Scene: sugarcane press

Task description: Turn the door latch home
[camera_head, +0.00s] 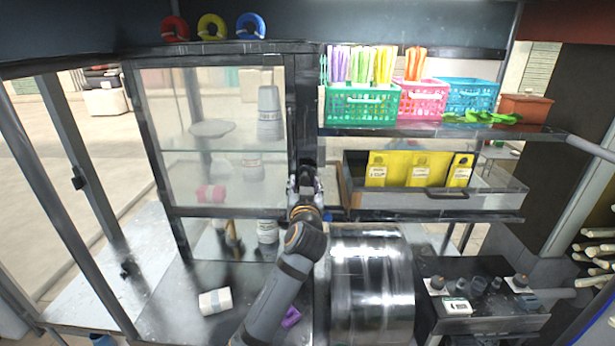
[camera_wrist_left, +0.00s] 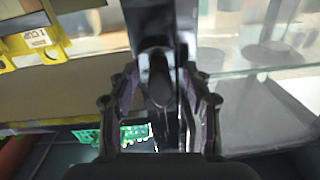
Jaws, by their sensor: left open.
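The glass-doored cabinet (camera_head: 222,190) stands left of centre, its dark-framed door lying against the cabinet front. My left gripper (camera_head: 308,182) is at the dark upright post along the door's right side. In the left wrist view, my left gripper (camera_wrist_left: 160,110) is open, with one finger on each side of a dark, rounded latch handle (camera_wrist_left: 160,85). Whether the fingers touch the handle cannot be told. In the head view the gripper hides the latch, so its angle to the door does not show there. My right gripper is in neither view.
Green (camera_head: 362,105) and pink (camera_head: 424,98) baskets stand on the shelf above. A shiny metal drum (camera_head: 372,285) is below.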

